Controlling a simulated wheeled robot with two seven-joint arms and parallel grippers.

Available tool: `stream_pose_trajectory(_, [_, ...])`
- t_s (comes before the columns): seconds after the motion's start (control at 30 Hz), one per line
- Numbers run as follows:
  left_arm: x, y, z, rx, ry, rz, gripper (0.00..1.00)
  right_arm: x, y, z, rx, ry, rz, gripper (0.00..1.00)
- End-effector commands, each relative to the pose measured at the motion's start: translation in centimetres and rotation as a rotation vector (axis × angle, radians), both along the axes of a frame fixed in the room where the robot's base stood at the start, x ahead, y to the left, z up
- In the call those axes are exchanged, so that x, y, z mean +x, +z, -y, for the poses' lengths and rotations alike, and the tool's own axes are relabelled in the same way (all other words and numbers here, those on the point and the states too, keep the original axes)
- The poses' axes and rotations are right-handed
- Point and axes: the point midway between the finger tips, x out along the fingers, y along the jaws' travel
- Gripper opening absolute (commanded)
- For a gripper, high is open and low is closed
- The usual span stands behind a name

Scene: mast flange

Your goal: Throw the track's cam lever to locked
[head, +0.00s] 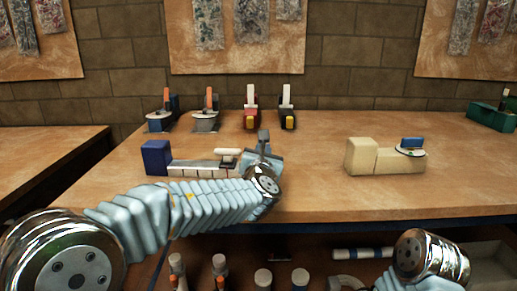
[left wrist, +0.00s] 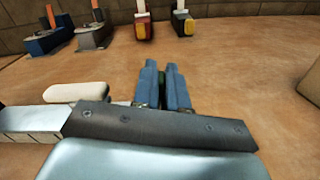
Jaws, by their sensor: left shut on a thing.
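The track (head: 180,168) is a pale segmented rail on the bench, with a dark blue block (head: 156,157) at its left end. A cream rounded piece (head: 228,153) lies on the track's right part; it also shows in the left wrist view (left wrist: 76,92). My left gripper (head: 264,138) is at the track's right end. Its two blue-grey fingers (left wrist: 163,75) stand close together, to the right of the cream piece. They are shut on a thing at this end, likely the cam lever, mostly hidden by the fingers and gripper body. My right gripper is not in view.
A cream block with a disc and blue handle (head: 412,143) stands at right. Several toggle clamps (head: 206,118) stand along the back. A green box (head: 491,118) is at far right. The bench between track and cream block is clear.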

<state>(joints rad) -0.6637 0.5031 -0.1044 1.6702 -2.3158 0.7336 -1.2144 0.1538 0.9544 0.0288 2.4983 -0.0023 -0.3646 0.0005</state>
Motion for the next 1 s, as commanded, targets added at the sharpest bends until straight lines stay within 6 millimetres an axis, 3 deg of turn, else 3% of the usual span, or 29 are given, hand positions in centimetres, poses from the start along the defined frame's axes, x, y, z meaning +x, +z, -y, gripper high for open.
stream_pose_trajectory(0.5, [-0.1,-0.7,1.8,0.312,-0.001,0.018,0.0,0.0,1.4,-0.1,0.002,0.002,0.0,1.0])
stream_pose_trajectory(1.0, [-0.1,-1.0,2.1,0.364,-0.001,0.02,0.0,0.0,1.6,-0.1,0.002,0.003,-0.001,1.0])
